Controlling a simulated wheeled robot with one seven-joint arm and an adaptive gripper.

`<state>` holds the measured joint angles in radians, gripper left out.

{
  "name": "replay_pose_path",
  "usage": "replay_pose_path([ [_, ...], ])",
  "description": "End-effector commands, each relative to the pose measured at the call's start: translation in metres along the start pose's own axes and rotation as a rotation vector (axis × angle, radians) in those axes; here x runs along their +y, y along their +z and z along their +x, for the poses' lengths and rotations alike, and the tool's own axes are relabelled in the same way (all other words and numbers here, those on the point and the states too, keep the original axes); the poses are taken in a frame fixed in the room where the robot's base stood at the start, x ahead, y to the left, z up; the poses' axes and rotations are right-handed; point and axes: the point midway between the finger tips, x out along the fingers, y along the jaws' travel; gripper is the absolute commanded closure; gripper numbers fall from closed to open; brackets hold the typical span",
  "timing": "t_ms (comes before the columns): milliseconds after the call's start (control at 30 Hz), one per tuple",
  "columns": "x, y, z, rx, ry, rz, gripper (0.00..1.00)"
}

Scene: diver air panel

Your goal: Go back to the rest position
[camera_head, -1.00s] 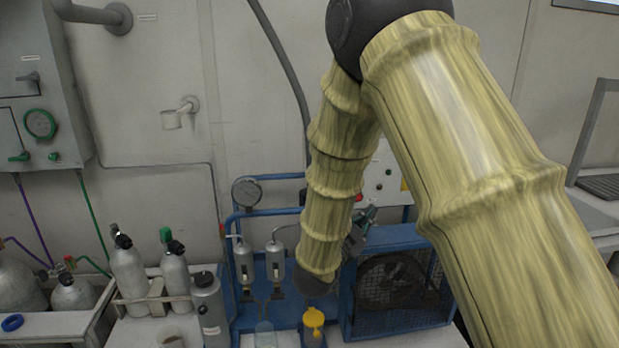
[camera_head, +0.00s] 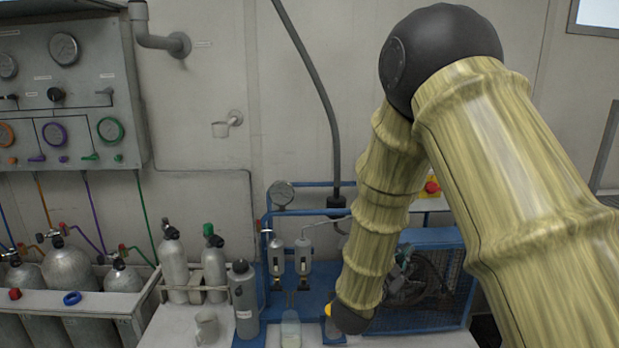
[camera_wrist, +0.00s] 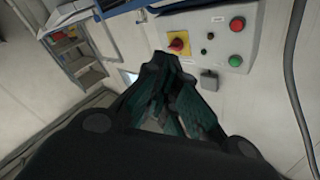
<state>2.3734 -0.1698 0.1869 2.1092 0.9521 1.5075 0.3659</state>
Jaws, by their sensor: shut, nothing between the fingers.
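My gripper (camera_wrist: 162,68) shows in the wrist view with its dark fingers drawn together at the tips and nothing held. In the head view, part of my gripper (camera_head: 403,262) shows just right of my lower arm, in front of the blue-framed compressor cage (camera_head: 435,312). The rest of it is hidden by my arm. In the wrist view, the control box (camera_wrist: 222,38) with a red-on-yellow switch, a red button and a green button lies beyond the fingertips. I cannot tell the gap between them.
A gauge panel (camera_head: 75,95) hangs on the left wall above cylinders in a rack (camera_head: 95,300). Small cylinders, a grey flask (camera_head: 243,300), a cup (camera_head: 207,328) and a clear jar (camera_head: 291,330) stand on the bench.

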Motion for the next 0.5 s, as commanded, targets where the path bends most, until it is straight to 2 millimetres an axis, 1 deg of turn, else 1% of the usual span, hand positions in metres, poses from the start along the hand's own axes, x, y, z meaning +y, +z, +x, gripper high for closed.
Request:
replay_pose_path([
  [33,0.005,0.008,-0.002,-0.026,-0.002,-0.017,1.00],
  [167,0.024,0.030,-0.006,-0.100,-0.003,-0.069,1.00],
  [267,0.042,0.049,-0.010,-0.167,-0.004,-0.116,1.00],
  [367,0.064,0.071,-0.018,-0.248,-0.005,-0.172,1.00],
  [467,0.095,0.098,-0.031,-0.356,-0.005,-0.243,1.00],
  [500,0.111,0.110,-0.039,-0.408,-0.005,-0.279,1.00],
])
